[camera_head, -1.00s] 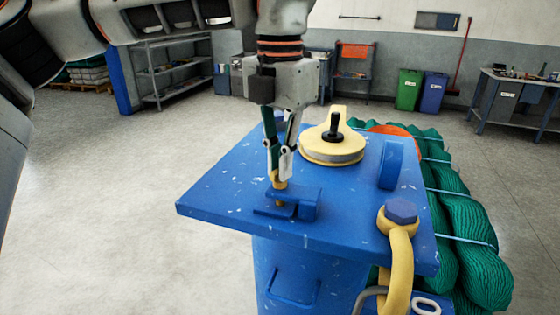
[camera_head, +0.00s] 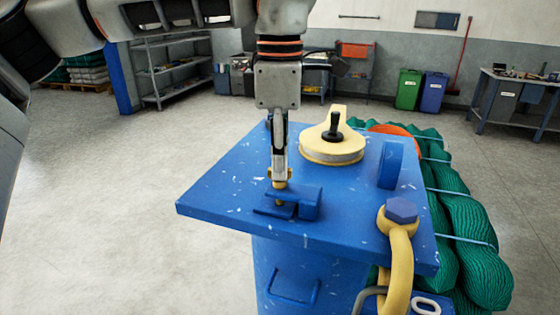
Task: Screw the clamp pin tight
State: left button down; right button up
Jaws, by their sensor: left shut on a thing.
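The clamp pin (camera_head: 280,186) is a small yellow-brass piece standing upright at the blue clamp bracket (camera_head: 308,203) on the blue table top (camera_head: 225,203). My left gripper (camera_head: 279,179) points straight down over the pin and is shut on its top. The fingers are seen edge-on, so one hides most of the other. The lower part of the pin is partly hidden by the bracket. My right gripper is not in view.
A cream pulley block (camera_head: 333,147) with a black knob stands behind the clamp. A blue upright ring plate (camera_head: 391,164) and a yellow shackle (camera_head: 398,250) with a blue bolt head are at the right. Green net bundles (camera_head: 462,215) lie beyond the right edge. The table's left part is clear.

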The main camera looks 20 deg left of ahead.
pick_arm(q)
jog(key=m, duration=0.5)
jog(key=shift+w+r+m, duration=0.1)
jog(key=shift+r+m, duration=0.15)
jog(key=shift+m, duration=0.05)
jog(key=m, duration=1.1)
jog(key=shift+m, duration=2.1)
jog(key=c, duration=2.2)
grip_release()
jog(key=shift+f, duration=0.1)
